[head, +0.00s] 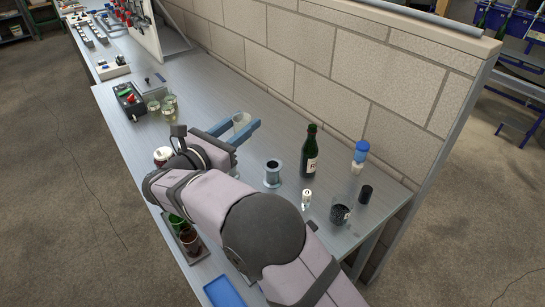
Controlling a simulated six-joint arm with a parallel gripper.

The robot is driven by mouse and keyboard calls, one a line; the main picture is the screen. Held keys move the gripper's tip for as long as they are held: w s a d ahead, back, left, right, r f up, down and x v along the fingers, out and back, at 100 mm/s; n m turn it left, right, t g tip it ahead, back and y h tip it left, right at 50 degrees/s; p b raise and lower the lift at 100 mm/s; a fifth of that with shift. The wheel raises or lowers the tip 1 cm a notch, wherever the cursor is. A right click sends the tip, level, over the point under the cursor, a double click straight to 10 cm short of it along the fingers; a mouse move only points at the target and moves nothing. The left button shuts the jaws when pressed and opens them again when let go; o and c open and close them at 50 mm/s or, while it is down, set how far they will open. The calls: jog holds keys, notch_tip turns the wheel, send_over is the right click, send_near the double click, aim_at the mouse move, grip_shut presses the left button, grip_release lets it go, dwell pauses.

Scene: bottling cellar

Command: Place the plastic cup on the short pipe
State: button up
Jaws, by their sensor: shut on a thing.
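The plastic cup (241,119) is pale and translucent. It sits between the two blue fingers of my gripper (243,124), which is shut on it. The fingers hide part of the cup's side, and I cannot tell how high its base is above the bench. A short grey cylinder with a dark open top (272,174), which looks like the short pipe, stands upright on the metal bench. It is nearer the camera and to the right of my gripper, apart from the cup. Nothing shows on its top.
A green bottle (310,152), a small white-labelled vessel (306,199), a dark-filled glass (340,214), a black cylinder (366,193) and a blue-and-white item (360,157) stand right of the pipe. Glasses (169,103) stand at left. A block wall (330,70) runs behind the bench.

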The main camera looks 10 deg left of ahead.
jog(key=s+d+p+x, duration=0.1)
jog(key=d+p+x, duration=0.1)
jog(key=x, duration=0.8)
jog(key=p, duration=0.3)
send_over(273, 164)
jog(key=shift+f, duration=7.85)
jog(key=shift+f+b, duration=0.15)
jog(key=shift+b, duration=0.25)
jog(key=o, duration=0.6)
jog(key=shift+f, duration=0.1)
jog(key=o, duration=0.5)
jog(key=shift+c, duration=0.2)
